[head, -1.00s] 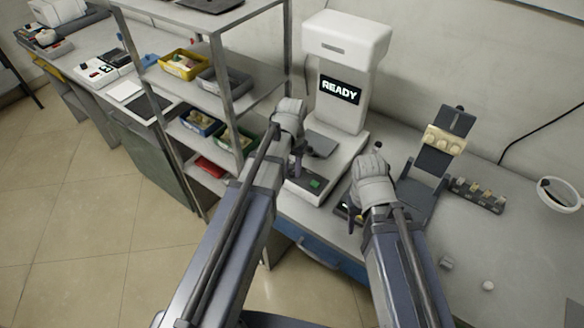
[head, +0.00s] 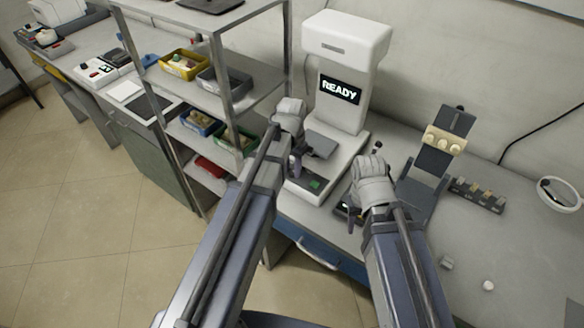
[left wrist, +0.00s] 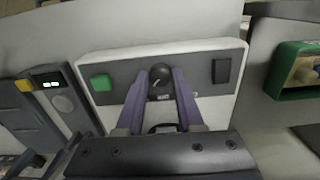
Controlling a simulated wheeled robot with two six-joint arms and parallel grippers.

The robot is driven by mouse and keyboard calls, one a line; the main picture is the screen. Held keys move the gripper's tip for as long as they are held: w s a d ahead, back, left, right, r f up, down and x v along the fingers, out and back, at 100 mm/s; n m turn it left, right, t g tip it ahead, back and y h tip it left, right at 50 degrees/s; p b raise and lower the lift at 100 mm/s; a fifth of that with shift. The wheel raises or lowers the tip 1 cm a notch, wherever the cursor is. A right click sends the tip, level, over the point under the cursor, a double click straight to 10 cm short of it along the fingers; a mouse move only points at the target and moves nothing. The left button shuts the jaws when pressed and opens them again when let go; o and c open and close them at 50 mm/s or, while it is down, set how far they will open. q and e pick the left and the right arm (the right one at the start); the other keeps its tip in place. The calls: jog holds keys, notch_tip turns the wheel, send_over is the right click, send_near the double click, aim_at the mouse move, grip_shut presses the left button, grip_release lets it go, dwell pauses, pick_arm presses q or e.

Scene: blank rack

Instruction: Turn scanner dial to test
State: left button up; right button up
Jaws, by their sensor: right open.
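The scanner (head: 345,75) is a tall white unit on the bench, and its screen (head: 340,90) reads READY. Its base panel carries a green button (left wrist: 101,83), a dark round dial (left wrist: 160,73) with a pale pointer mark, and a black part (left wrist: 221,71). My left gripper (left wrist: 162,80) has one fingertip on each side of the dial, close against it. The lettering by the dial is partly hidden and too small to read. In the head view my left gripper (head: 297,165) hides the dial. My right gripper (head: 353,208) is open, right of the scanner base.
A metal shelf rack (head: 218,80) with coloured bins stands close on the left. A small device with a lit display (left wrist: 47,83) is beside the scanner. A dark stand (head: 432,165) with pale pieces and a dark strip (head: 478,194) are on the right. The bench front right is mostly clear.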

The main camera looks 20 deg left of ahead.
aim_at(292, 171)
pick_arm(q)
jog(key=o, duration=0.4)
jog(key=shift+r, duration=0.15)
pick_arm(e)
jog(key=shift+r, duration=0.15)
pick_arm(q)
notch_tip(292, 171, up, 8)
jog(key=p, duration=0.8)
jog(key=shift+f, duration=0.2)
pick_arm(e)
notch_tip(292, 171, up, 8)
jog(key=shift+f, duration=0.25)
pick_arm(q)
jog(key=shift+f, duration=0.1)
jog(key=shift+y, duration=0.6)
jog(key=s+d, duration=0.3)
jog(key=s, duration=0.1)
jog(key=s+d, duration=0.4)
jog(key=s, duration=0.1)
jog(key=s+d, duration=0.3)
jog(key=s, duration=0.2)
jog(key=shift+s+d, duration=0.2)
jog(key=shift+d, duration=0.15)
